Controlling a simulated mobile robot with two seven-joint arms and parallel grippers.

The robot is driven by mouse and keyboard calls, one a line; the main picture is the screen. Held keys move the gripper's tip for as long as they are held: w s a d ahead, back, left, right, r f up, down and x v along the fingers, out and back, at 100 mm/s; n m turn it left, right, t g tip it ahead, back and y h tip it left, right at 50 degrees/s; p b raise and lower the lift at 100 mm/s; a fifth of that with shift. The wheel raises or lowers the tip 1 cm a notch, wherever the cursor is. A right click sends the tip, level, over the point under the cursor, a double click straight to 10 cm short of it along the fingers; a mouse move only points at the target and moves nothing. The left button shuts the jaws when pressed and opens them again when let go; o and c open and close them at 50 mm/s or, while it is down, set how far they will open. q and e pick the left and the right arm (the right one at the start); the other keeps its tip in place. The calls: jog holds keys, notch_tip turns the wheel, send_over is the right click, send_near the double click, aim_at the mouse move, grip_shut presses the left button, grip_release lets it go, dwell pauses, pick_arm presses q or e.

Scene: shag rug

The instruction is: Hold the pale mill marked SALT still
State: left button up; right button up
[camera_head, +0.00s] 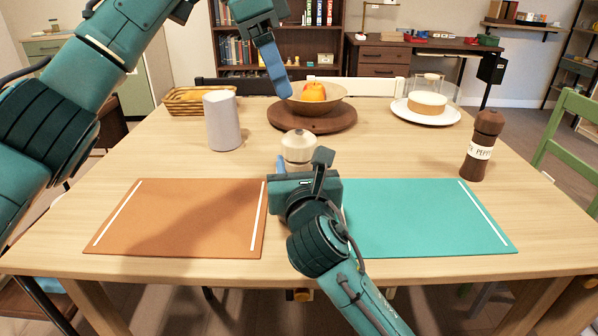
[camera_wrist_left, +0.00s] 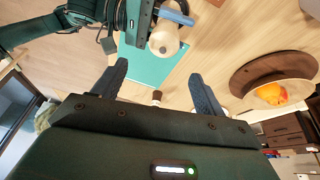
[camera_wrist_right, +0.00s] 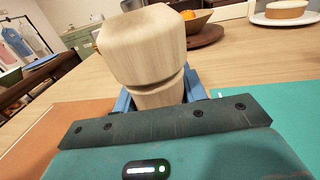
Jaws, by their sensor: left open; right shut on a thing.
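The pale mill (camera_head: 299,146) stands at the middle of the table, its lower part hidden by my right gripper (camera_head: 302,161). That gripper is shut on the mill, with a finger on either side. The right wrist view shows the light wooden mill (camera_wrist_right: 145,50) upright between the fingers; no SALT marking is visible. The mill's round top (camera_wrist_left: 163,42) also shows in the left wrist view. My left gripper (camera_head: 279,75) is raised above the table's far half, open and empty. Its spread fingers (camera_wrist_left: 157,72) show in the left wrist view, apart from the mill.
A dark PEPPER mill (camera_head: 484,145) stands at the right. An orange mat (camera_head: 180,220) and a teal mat (camera_head: 430,220) lie in front. Behind are a grey-white cylinder (camera_head: 222,122), a fruit bowl (camera_head: 335,102) on a brown board, a basket (camera_head: 190,101) and a cake plate (camera_head: 450,116).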

aim_at(300, 132)
pick_arm(q)
jog(key=d+n, duration=0.1)
jog(key=d+f+n+y, duration=0.1)
jog(key=n, duration=0.1)
jog(key=shift+d+g+y, duration=0.3)
jog(key=shift+d, duration=0.05)
jog(key=shift+d+n+y, duration=0.4)
jog(key=shift+n, duration=0.6)
jog(key=shift+w+d+r+n+y, duration=0.15)
jog(key=shift+n+y, duration=0.15)
jog(key=shift+n, duration=0.6)
jog(key=shift+r+n, duration=0.25)
jog(key=shift+n, duration=0.55)
jog(key=f+n, duration=0.1)
jog(key=f, duration=0.2)
jog(key=f+n, duration=0.1)
jog(key=f, duration=0.3)
jog(key=f+y, duration=0.1)
jog(key=f, duration=0.2)
jog(key=shift+w+a+f+n, duration=0.2)
jog(key=shift+a+f+n, duration=0.1)
jog(key=shift+n, duration=0.1)
jog(key=shift+d, duration=0.1)
